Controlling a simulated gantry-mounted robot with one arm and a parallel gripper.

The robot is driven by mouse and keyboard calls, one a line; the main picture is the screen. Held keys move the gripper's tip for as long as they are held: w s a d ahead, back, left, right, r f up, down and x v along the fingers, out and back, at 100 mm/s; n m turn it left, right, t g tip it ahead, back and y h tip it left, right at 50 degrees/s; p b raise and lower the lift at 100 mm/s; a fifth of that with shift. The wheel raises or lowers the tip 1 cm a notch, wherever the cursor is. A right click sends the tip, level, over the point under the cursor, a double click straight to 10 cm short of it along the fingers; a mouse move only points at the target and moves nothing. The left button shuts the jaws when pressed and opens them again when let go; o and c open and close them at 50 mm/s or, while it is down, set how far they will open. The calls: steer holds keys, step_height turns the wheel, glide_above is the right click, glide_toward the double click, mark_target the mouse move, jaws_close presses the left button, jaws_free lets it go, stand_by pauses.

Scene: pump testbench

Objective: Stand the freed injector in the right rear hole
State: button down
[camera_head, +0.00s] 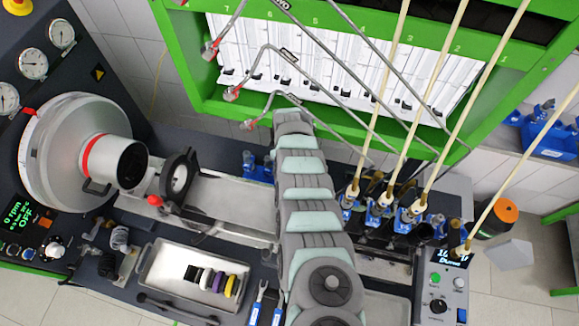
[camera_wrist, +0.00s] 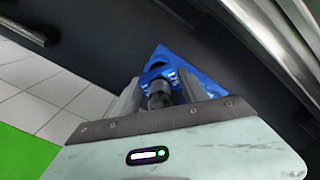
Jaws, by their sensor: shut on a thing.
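In the head view my arm runs up the middle and hides the gripper and the held injector. I cannot make out the right rear hole in either view.
Several blue injectors with pale hoses (camera_head: 382,209) stand in a row right of my arm. Thin metal pipes (camera_head: 330,60) slant across the green frame (camera_head: 190,75). A metal tray (camera_head: 165,275) with coloured rings lies at lower left, and a control box (camera_head: 440,285) stands at lower right.

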steer(key=shift+f+b, duration=0.6)
steer(key=c, duration=0.9)
jaws_free()
steer(key=shift+r, duration=0.1)
step_height(320, 180, up, 11)
steer(key=p, duration=1.1)
steer(key=shift+s, duration=0.1)
